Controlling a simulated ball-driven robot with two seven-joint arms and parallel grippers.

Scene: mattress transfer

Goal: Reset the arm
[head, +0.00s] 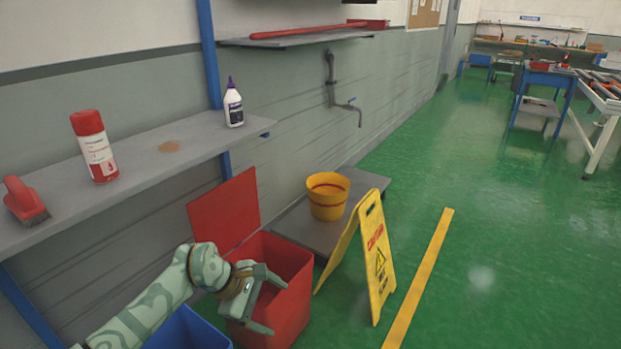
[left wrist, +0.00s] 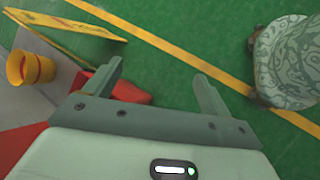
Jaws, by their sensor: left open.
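My left arm comes in from the lower left in the head view. Its gripper (head: 268,300) is open and empty, over the front right part of the open red bin (head: 296,262). In the left wrist view the two fingers (left wrist: 158,85) stand wide apart with nothing between them. The green floor and part of the red bin (left wrist: 128,92) show beyond them. My right gripper is in neither view.
A blue bin (head: 188,332) stands in front of the red bin. A yellow caution sign (head: 378,262) stands to the right. A yellow bucket (head: 328,198) sits on a low grey platform. The shelf (head: 120,178) holds a spray can (head: 95,147), a bottle (head: 233,104) and a brush (head: 25,200).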

